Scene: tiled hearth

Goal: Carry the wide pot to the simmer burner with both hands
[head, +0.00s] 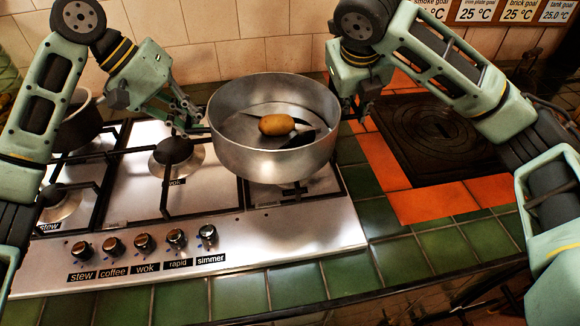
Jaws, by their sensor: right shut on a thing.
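The wide pot (275,160) is a round steel pot over the right part of the hob. A brown potato-like item (277,125) and some dark and pale pieces lie in it. My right gripper (350,112) is at the pot's right side, shut on its edge or handle there, which is mostly hidden. My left gripper (190,118) has its fingers close to the pot's left side; whether they touch or close on it cannot be told. The simmer knob (208,236) is the rightmost knob. The simmer burner is not visible; the pot covers that part of the hob.
The hob (270,228) has black grates and a wok burner (174,152) left of the pot. A dark saucepan (80,125) stands at the back left. A dark square plate (440,135) lies among orange tiles at right. Green tiles (440,250) in front are bare.

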